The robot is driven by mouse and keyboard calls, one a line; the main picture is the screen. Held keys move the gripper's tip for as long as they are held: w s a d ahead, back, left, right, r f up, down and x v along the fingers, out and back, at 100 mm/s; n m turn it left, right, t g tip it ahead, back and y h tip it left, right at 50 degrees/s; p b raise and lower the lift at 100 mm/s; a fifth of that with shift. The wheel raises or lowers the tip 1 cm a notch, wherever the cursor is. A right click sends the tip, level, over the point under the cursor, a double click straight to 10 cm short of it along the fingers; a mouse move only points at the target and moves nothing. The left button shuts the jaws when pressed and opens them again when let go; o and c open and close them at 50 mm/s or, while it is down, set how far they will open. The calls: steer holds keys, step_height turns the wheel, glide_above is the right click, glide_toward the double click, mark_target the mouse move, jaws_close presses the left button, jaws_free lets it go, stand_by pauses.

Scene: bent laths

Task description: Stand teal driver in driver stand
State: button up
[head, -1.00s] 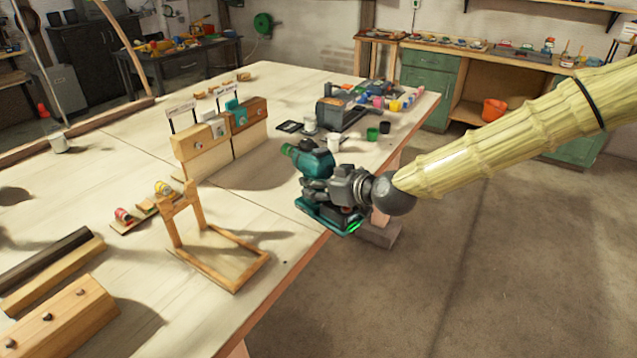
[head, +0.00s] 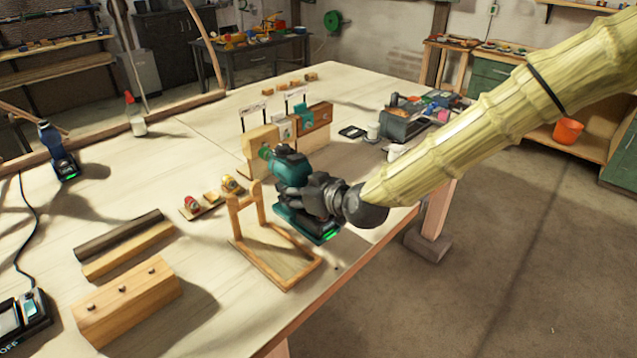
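The teal driver (head: 282,160) is held in my gripper (head: 300,192) at the end of the pale ribbed arm. Its green nose points up and left, and its teal foot with a green light hangs at the lower right. My gripper appears closed around the driver's middle; the fingers partly hide it and are hard to separate from its dark parts. The driver stand (head: 285,264), a wooden base with an upright frame, is on the table near the front edge. The driver is above and behind the stand in the picture, seemingly apart from it.
Wooden blocks with labels (head: 262,142) stand close behind the driver. A blue driver (head: 58,158) stands at the left. A block with dark pegs (head: 128,300), laths (head: 128,245) and a charger (head: 22,318) lie at the front left. Small rolls (head: 192,204) sit left of the stand.

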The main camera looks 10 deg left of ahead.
steer(key=shift+g+y, duration=0.3)
steer(key=shift+y, duration=0.1)
steer(key=s+a+p, duration=0.1)
steer(key=a, duration=0.1)
steer(key=s+a+r, duration=0.1)
steer(key=a, duration=0.2)
steer(key=s+a+p, duration=0.1)
steer(key=s+a, duration=0.1)
steer(key=shift+a+r+p, duration=0.15)
steer(key=shift+r+p, duration=0.15)
steer(key=shift+r, duration=0.1)
steer(key=shift+f+n, duration=0.1)
steer(key=shift+n, duration=0.2)
steer(key=shift+f, duration=0.1)
steer(key=shift+f+b, duration=1.05)
steer(key=shift+f, duration=0.75)
steer(key=shift+s+f+b, duration=0.1)
steer(key=shift+f+b, duration=1.65)
steer(key=shift+f, duration=0.7)
stand_by(0.8)
steer(key=o, duration=1.5)
